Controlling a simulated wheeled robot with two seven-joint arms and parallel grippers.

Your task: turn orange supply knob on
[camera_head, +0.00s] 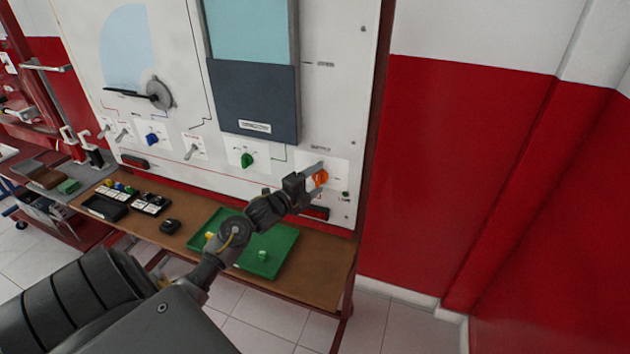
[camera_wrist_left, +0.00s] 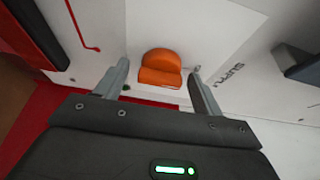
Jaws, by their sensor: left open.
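The orange supply knob (camera_head: 320,177) is on the lower right of the white trainer panel in the head view, on a white label plate. In the left wrist view the orange knob (camera_wrist_left: 160,68) sits between and just beyond the two fingertips. My left gripper (camera_head: 315,177) is open at the knob, its fingers (camera_wrist_left: 156,82) on either side with gaps visible. Whether a finger touches the knob cannot be told. My right gripper is not in view.
A green knob (camera_head: 247,160), a blue knob (camera_head: 152,139) and toggle switches are left along the panel. Below is a brown table (camera_head: 320,262) with a green tray (camera_head: 285,240) and a black box (camera_head: 170,226). A red and white wall (camera_head: 440,150) stands at right.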

